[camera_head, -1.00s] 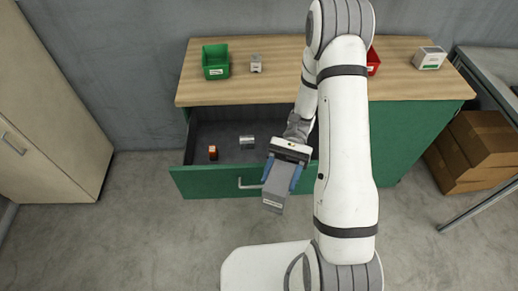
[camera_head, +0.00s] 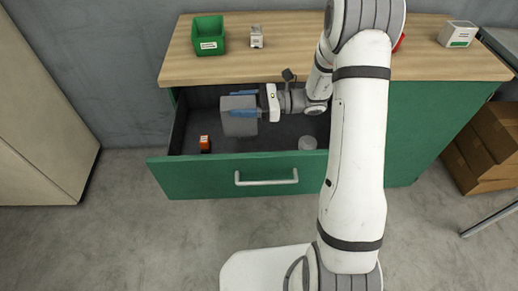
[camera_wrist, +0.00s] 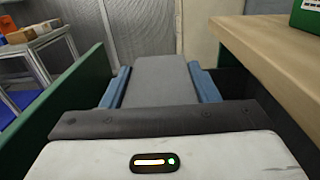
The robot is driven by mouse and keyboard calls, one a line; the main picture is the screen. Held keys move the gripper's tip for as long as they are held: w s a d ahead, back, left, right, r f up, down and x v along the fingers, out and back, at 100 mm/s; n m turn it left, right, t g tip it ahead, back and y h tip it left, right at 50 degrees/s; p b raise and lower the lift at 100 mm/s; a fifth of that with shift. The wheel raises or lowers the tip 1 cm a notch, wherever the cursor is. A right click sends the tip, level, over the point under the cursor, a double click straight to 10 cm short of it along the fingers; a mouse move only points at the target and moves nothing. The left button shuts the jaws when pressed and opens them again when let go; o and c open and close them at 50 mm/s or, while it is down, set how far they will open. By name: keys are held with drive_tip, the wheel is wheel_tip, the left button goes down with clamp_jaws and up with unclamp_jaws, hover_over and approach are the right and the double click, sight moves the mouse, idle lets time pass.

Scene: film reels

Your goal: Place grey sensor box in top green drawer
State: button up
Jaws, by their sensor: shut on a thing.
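The grey sensor box (camera_head: 239,126) is held between the blue fingers of my gripper (camera_head: 243,108). The wrist view also shows the box (camera_wrist: 158,82) between both fingers (camera_wrist: 160,88). My gripper points left over the open top green drawer (camera_head: 215,179). The box lies within the drawer's outline in the head view, but I cannot tell whether it touches the drawer floor. The drawer's green front also shows at the left in the wrist view (camera_wrist: 68,92).
A small orange item (camera_head: 205,144) stands in the drawer's left front, and a pale round item (camera_head: 307,143) at its right front. The wooden top (camera_head: 290,68) overhangs the drawer's back. On it are a green bin (camera_head: 208,36), a small white-grey item (camera_head: 257,37) and a white box (camera_head: 458,34).

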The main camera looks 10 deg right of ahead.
drive_tip(key=shift+w+f+b, duration=0.25)
drive_tip(key=shift+f, duration=0.2)
drive_tip(key=shift+w+f+b, duration=0.2)
drive_tip(key=shift+f, duration=0.25)
wheel_tip(320, 180, down, 5)
drive_tip(key=shift+w+d+f, duration=0.1)
drive_tip(key=shift+f, duration=0.1)
drive_tip(key=shift+f+b, duration=0.45)
drive_tip(key=shift+f, duration=1.7)
drive_tip(key=shift+f, duration=0.15)
drive_tip(key=o, duration=1.1)
